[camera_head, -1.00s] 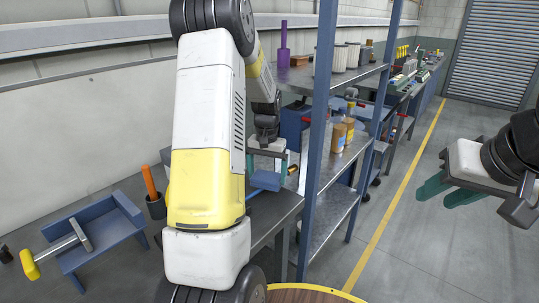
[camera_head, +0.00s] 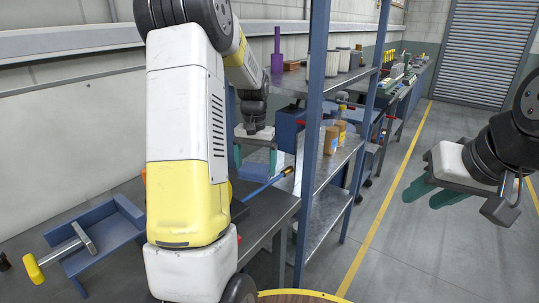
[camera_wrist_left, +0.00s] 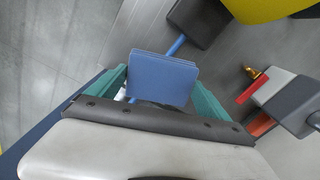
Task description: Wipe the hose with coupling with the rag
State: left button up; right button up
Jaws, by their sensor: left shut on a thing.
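Part of the hose shows in the left wrist view (camera_wrist_left: 178,46), passing behind the rag. Whether the rag touches it, I cannot tell. My right gripper (camera_head: 432,192) is empty over the floor at the right, its teal fingers apart.
A blue-posted metal shelf (camera_head: 312,130) with bottles and cylinders stands right of the bench. A yellow-handled hammer (camera_head: 60,256) rests on a blue stand (camera_head: 118,228) at the left. A round wooden top (camera_head: 300,297) is at the bottom. The floor at right is clear.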

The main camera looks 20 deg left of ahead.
pick_arm(q)
jog(key=shift+r, duration=1.25)
